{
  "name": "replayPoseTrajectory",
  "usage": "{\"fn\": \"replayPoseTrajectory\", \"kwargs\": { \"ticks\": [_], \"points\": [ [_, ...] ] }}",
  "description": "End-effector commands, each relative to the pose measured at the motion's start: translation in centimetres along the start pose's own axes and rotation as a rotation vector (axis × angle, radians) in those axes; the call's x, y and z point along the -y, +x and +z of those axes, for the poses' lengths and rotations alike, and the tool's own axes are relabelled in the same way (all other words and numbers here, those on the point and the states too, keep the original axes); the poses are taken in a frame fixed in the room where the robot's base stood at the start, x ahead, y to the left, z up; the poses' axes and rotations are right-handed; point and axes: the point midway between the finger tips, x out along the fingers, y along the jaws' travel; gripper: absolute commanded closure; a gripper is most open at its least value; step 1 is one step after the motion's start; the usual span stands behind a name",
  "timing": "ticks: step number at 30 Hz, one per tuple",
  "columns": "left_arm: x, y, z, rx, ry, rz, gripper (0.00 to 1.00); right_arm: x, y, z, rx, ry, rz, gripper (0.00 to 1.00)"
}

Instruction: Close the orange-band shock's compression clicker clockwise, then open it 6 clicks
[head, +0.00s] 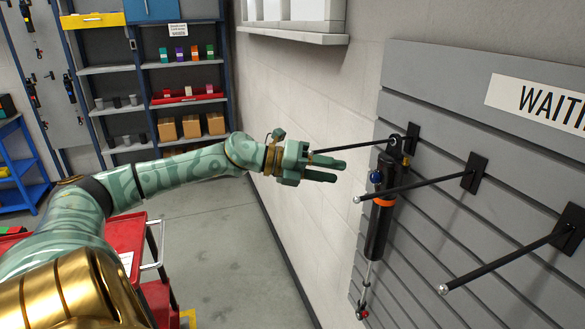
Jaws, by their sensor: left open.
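The orange-band shock (378,218) hangs upright on a black peg of the grey slatted wall panel. Its orange band (384,201) circles the body near the upper part. A blue knob (376,177) sits on its upper left side, and a small red part (362,314) shows at its lower end. I cannot tell from here which is the compression clicker. My left gripper (340,169) is open and empty, to the left of the shock's top and apart from it, with its fingers pointing right. My right gripper is not in view.
Black pegs (420,187) and (505,261) stick out from the panel (430,260) right of the shock. A red cart (125,235) stands at lower left. Shelves (150,70) fill the back left. The grey floor (225,240) between is clear.

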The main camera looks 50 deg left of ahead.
Motion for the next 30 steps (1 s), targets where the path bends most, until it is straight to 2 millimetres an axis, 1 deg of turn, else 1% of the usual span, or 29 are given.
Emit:
{"fn": "replayPoseTrajectory", "kwargs": {
  "ticks": [1, 3, 9, 13, 18, 22, 30],
  "points": [
    [-0.2, -0.4, -0.2, -0.007, -0.001, 0.005, 0.57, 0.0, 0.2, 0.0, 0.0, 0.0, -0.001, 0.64],
    [0.1, -1.2, -0.1, -0.004, -0.005, 0.002, 0.57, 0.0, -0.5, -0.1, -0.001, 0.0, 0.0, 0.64],
    [0.1, -3.1, 0.0, -0.004, -0.004, 0.002, 0.57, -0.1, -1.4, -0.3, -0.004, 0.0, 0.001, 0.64],
    [0.4, -5.5, 0.2, 0.0, -0.005, -0.002, 0.57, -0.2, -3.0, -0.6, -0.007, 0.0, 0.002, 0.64],
    [0.1, -7.7, 0.1, -0.001, -0.002, -0.002, 0.57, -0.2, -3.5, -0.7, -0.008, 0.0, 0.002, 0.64],
    [0.0, -8.4, 0.0, -0.002, -0.001, 0.0, 0.57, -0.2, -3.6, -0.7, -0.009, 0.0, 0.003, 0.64],
    [0.0, -8.5, 0.0, -0.002, 0.0, 0.0, 0.57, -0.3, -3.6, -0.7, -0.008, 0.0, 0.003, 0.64]
  ]
}}
